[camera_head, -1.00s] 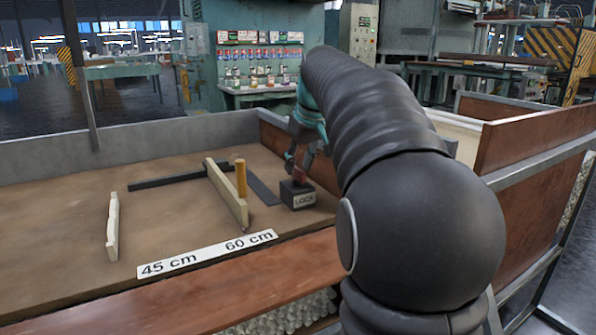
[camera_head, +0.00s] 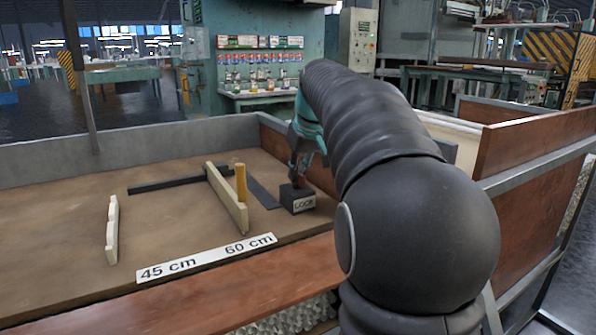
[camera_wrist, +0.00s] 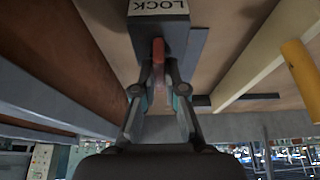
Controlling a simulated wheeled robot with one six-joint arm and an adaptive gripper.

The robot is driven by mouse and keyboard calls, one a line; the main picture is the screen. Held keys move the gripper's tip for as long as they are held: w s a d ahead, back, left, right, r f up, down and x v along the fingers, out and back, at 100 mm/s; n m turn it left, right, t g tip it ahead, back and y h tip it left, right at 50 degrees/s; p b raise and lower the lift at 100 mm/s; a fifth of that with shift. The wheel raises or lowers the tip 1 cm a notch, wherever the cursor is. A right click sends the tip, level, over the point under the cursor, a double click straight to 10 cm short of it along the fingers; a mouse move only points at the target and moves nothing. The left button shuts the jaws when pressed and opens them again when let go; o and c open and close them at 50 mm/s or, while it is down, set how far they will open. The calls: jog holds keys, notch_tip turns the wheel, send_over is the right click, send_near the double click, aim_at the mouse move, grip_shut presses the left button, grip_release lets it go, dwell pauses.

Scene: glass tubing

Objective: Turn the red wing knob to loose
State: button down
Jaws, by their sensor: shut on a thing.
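The red wing knob (camera_wrist: 158,52) stands on a dark block (camera_head: 298,199) with a white label that reads LOCK in the wrist view. In the wrist view the knob lies between the fingertips of my gripper (camera_wrist: 158,70), which is shut on it. In the head view my gripper (camera_head: 300,172) points down over the block from above. There its fingers mostly hide the knob.
A pale wooden rail (camera_head: 228,198) with a yellow upright peg (camera_head: 241,182) stands left of the block. A label strip (camera_head: 207,257) reads 45 cm and 60 cm. A wooden side wall (camera_head: 285,147) rises behind my gripper.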

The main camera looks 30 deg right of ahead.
jog(key=shift+r+n, duration=0.1)
jog(key=shift+n, duration=0.2)
jog(key=n+y+p, duration=0.1)
jog(key=n+p, duration=0.2)
jog(key=shift+d+n+g+y, duration=0.1)
jog(key=shift+n+g+y, duration=0.2)
jog(key=shift+n+y, duration=0.1)
jog(key=n+g+y+p, duration=0.1)
jog(key=n+p, duration=0.1)
jog(key=n, duration=0.2)
jog(key=shift+w+d+n+p, duration=0.1)
jog(key=shift+n+p, duration=0.2)
jog(key=shift+p, duration=0.1)
jog(key=n+g+y+p, duration=0.1)
jog(key=n, duration=0.2)
jog(key=shift+w+n, duration=0.1)
jog(key=shift+n, duration=0.2)
jog(key=n+g, duration=0.1)
jog(key=n, duration=0.1)
jog(key=n+g, duration=0.1)
jog(key=n, duration=0.2)
jog(key=shift+y, duration=0.3)
jog(key=c, duration=1.2)
grip_release()
jog(key=shift+c, duration=0.2)
